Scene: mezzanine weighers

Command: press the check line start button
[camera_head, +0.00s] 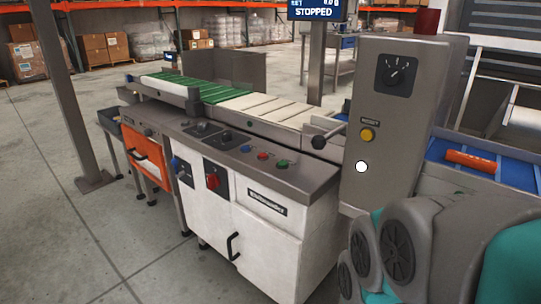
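The check line is a white and grey machine (265,228) with a belt on top. No readable label marks any of these as start. The grey cabinet (402,110) to the right bears a yellow button (367,134) under a small label, a white round button or lamp (361,167) and a black rotary knob (396,75). A display (317,10) above reads STOPPED. My gripper is out of view; only arm links show at lower right.
A red rotary switch (212,181) and a black handle (233,246) stick out of the machine's front. A black lever (328,137) juts out beside the cabinet. An orange panel (146,157) and a grey post (74,95) stand left. The floor at front left is clear.

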